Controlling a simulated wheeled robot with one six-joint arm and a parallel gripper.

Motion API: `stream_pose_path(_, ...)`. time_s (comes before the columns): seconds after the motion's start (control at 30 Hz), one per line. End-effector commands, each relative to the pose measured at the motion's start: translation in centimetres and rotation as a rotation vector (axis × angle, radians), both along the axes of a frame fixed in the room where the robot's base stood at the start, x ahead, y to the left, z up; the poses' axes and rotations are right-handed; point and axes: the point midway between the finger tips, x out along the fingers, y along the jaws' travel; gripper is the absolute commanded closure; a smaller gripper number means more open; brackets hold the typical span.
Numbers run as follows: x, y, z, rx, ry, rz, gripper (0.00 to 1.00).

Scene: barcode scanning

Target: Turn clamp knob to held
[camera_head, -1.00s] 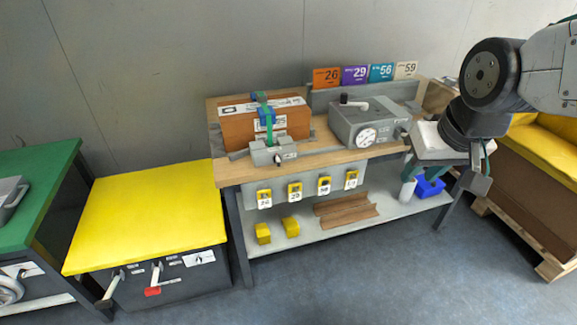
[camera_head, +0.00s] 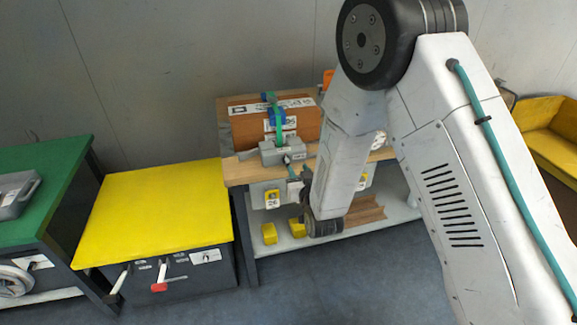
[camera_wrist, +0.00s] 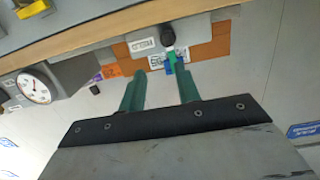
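A grey clamp block (camera_head: 272,155) stands on the bench front, before a brown box (camera_head: 245,129) with a green strap and blue fittings (camera_head: 277,115). Its dark knob (camera_wrist: 168,36) shows in the wrist view, which looks upside down, just beyond the fingertips. I cannot read the knob's setting. My gripper (camera_wrist: 160,76) has two green fingers spread apart with nothing between them. My arm hides the bench's right part.
A grey device with a round dial (camera_wrist: 36,86) stands on the same bench. A yellow-topped cabinet (camera_head: 155,210) with levers and a green table (camera_head: 50,165) stand to the left. Open floor lies in front.

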Motion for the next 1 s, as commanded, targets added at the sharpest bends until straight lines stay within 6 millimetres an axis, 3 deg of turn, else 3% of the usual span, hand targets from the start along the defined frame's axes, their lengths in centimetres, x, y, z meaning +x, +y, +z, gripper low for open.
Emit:
stream_pose_path(0.1,-0.9,0.9,-1.9,0.004,-0.063,0.012,0.67)
stream_pose_path(0.27,-1.1,1.3,-2.5,0.010,-0.108,0.016,0.67)
stream_pose_path(0.7,4.9,3.0,-2.4,0.012,-0.111,0.015,0.67)
stream_pose_path(1.0,6.1,3.4,-2.5,0.011,-0.109,0.016,0.67)
